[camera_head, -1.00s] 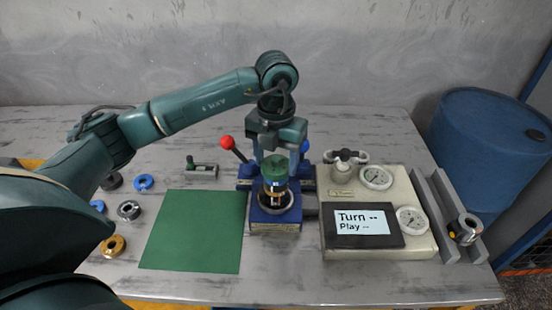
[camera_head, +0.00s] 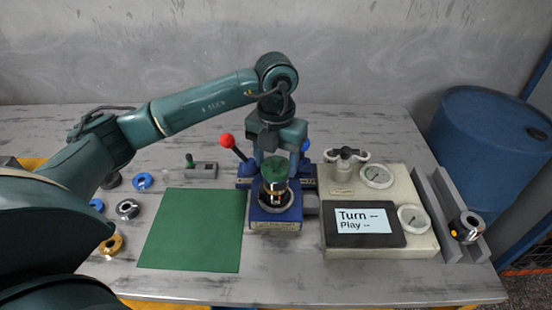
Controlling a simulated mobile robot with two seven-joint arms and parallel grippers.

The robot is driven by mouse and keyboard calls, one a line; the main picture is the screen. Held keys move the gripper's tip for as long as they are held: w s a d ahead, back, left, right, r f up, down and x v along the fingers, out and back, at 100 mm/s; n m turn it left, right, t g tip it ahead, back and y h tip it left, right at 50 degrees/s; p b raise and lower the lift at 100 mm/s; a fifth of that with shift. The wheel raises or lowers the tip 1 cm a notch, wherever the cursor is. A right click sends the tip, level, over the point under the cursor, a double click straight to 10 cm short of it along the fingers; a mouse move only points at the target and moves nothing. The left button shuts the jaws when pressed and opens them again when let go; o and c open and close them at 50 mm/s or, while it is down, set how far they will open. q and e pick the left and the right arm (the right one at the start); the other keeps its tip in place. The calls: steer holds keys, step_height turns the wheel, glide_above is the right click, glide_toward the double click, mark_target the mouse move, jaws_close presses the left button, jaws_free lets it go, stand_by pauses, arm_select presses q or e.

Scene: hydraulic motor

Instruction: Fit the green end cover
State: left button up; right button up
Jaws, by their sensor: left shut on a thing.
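The green end cover (camera_head: 275,169) is round and sits on top of the brass-coloured motor part (camera_head: 275,194). That part stands upright in the round seat of a blue fixture (camera_head: 274,225). My left gripper (camera_head: 275,160) reaches down over the fixture from above, with one finger on each side of the green cover, and is shut on it. Whether the cover is fully seated on the part below cannot be told. My right gripper is not in view.
A red-knobbed lever (camera_head: 227,140) stands behind the fixture. Right of it is a test panel (camera_head: 380,248) with gauges and a screen, then a grey V-rail (camera_head: 441,215) holding a part. Several rings lie at left. The green mat (camera_head: 193,230) is bare.

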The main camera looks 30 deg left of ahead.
mark_target(276, 160)
arm_select(q)
steer(key=o, duration=1.6)
steer(key=shift+r, duration=0.1)
steer(key=shift+r+p, duration=0.55)
steer(key=shift+r, duration=0.15)
steer(key=shift+r+p, duration=1.05)
steer(key=shift+r, duration=0.65)
steer(key=shift+f, duration=0.1)
